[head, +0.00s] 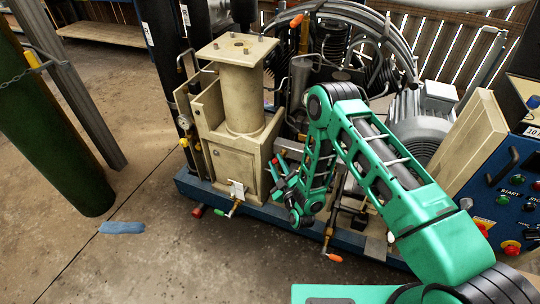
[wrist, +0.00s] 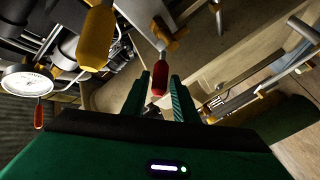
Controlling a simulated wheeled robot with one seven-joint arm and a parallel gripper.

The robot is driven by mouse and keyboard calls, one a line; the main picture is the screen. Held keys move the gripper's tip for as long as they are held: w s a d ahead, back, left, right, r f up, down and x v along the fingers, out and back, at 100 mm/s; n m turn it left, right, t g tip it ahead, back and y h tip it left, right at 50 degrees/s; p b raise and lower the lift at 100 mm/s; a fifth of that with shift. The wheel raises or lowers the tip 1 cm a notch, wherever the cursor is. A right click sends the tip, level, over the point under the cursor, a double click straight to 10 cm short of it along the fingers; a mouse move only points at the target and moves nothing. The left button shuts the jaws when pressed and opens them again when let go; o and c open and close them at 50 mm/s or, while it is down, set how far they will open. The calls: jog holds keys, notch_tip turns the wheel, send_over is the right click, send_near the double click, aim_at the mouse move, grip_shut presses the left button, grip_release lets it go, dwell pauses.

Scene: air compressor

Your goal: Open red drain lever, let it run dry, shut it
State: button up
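In the wrist view a lever with a red grip (wrist: 158,81) points toward me, its end between my fingertips. It looks like the red tip (head: 276,161) beside the beige column in the head view, though it is small there. My gripper (wrist: 160,92) has its two green fingers apart, one on each side of the grip, with a narrow gap showing. I cannot tell how deep the grip sits between them. In the head view my gripper (head: 279,183) is beside the beige column, partly hidden by my own arm. No running water is visible.
A yellow-handled lever (wrist: 97,40) and a gauge (wrist: 27,82) are left of my fingers. The beige column (head: 243,95) stands on the blue skid (head: 255,210). A green-handled valve (head: 232,208) and an orange-tipped lever (head: 334,257) are low in front. The front floor is mostly clear.

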jog(key=shift+x, duration=2.9)
jog(key=shift+d, duration=0.1)
